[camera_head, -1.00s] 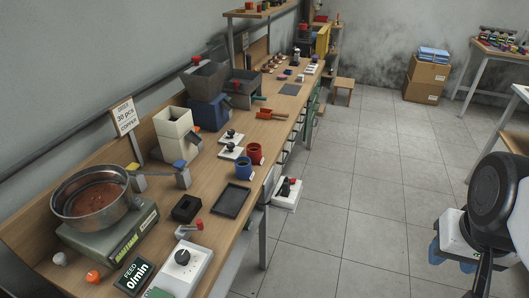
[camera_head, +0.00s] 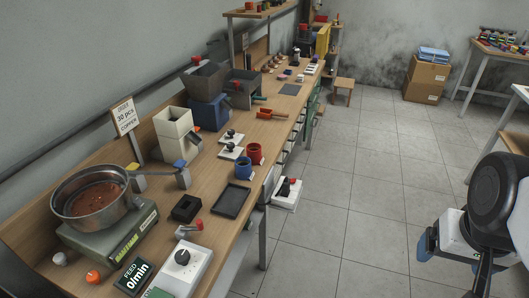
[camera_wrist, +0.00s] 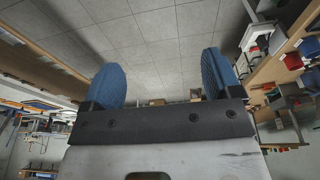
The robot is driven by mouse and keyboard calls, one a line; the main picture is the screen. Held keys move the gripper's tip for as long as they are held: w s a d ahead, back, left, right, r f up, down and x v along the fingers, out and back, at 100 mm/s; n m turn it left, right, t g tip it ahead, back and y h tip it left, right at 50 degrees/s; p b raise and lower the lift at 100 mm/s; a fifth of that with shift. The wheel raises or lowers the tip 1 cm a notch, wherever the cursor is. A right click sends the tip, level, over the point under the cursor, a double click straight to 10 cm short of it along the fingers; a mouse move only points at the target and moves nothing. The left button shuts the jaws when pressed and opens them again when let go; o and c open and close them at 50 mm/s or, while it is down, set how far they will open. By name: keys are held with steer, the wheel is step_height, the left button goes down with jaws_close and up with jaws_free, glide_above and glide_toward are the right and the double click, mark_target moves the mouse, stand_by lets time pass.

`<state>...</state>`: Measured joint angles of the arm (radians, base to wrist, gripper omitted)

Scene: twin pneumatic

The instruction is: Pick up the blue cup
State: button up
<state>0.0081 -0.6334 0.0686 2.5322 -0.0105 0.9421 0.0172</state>
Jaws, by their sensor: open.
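The blue cup (camera_head: 243,169) stands upright on the workbench (camera_head: 215,219), left of a red cup (camera_head: 255,153) and just behind a dark tray. My gripper shows in the wrist view (camera_wrist: 162,80) with its two blue fingers wide apart and nothing between them. In the head view my arm is at the lower right, over the floor and well away from the bench. There the gripper is partly hidden by my own arm, with a blue finger (camera_head: 424,243) showing.
A dark flat tray (camera_head: 231,201) and a small black box (camera_head: 186,208) lie in front of the cups. A bowl feeder (camera_head: 94,198), hoppers (camera_head: 177,133) and control boxes (camera_head: 183,265) crowd the bench. The tiled floor (camera_head: 340,200) between bench and arm is mostly clear.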

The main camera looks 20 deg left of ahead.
steer(key=shift+o, duration=0.2)
steer(key=w+a+f+n+t+y, duration=0.15)
steer(key=w+a, duration=0.35)
steer(key=w, duration=0.5)
steer(key=w+a+f+n+t, duration=0.25)
steer(key=w+a, duration=0.25)
steer(key=w, duration=0.5)
steer(key=w+a+f+n+t+y, duration=0.1)
steer(key=w+a+n+t, duration=0.3)
steer(key=w, duration=0.6)
steer(key=n+g+y, duration=0.6)
steer(key=y, duration=0.4)
glide_toward(248, 168)
steer(key=x, duration=0.4)
steer(key=shift+w+f, duration=0.2)
steer(key=shift+w, duration=0.15)
steer(key=shift+s+a+f+y, duration=0.15)
steer(key=shift+a+y, duration=0.1)
steer(key=shift+y, duration=0.1)
